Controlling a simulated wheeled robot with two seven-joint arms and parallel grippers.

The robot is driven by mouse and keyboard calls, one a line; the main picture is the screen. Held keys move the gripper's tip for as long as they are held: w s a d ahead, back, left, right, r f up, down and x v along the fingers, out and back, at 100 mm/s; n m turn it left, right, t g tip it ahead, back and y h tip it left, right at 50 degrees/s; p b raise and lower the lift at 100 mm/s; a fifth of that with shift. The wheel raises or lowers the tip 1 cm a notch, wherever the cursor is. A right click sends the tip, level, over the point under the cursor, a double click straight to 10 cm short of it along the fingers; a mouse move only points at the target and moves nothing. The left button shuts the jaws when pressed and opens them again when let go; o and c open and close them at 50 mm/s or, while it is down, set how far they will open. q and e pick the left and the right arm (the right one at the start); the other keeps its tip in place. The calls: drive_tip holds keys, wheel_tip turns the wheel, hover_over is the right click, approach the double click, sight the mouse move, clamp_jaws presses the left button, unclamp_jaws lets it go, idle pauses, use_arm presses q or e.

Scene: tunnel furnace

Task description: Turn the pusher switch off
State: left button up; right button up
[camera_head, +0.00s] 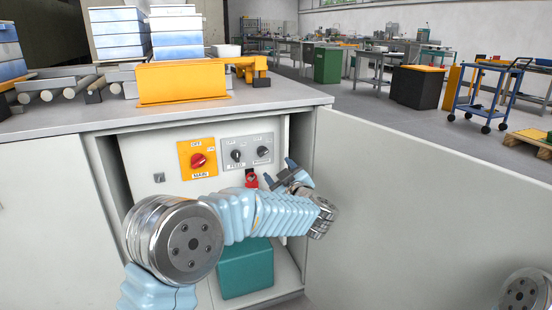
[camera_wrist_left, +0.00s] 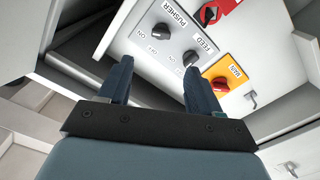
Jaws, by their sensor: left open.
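The pusher switch is a black knob (camera_head: 263,153) on the right of a grey panel (camera_head: 250,140) inside the open cabinet. Its pointer direction is too small to tell. It also shows in the left wrist view (camera_wrist_left: 162,32), beyond my fingertips, with OFF and ON marks near it. The feed knob (camera_head: 237,155) sits to its left. My left gripper (camera_head: 281,173) is open and empty, in front of and just below the panel. In the left wrist view its fingers (camera_wrist_left: 158,66) are spread, apart from the pusher knob. My right gripper is out of view.
A yellow main switch plate (camera_head: 184,160) with a red knob is left of the grey panel. A small red part (camera_head: 251,178) is below it. A teal box (camera_head: 246,270) stands in the cabinet. The open cabinet door (camera_head: 420,215) bounds the right side.

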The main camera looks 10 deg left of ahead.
sight(264, 153)
use_arm(q)
drive_tip(key=x, duration=1.2)
drive_tip(key=shift+w+a+f+p, duration=0.1)
drive_tip(key=shift+w+a+p, duration=0.15)
drive_tip(key=shift+p, duration=0.1)
drive_tip(key=shift+c, duration=0.3)
drive_tip(key=c, duration=1)
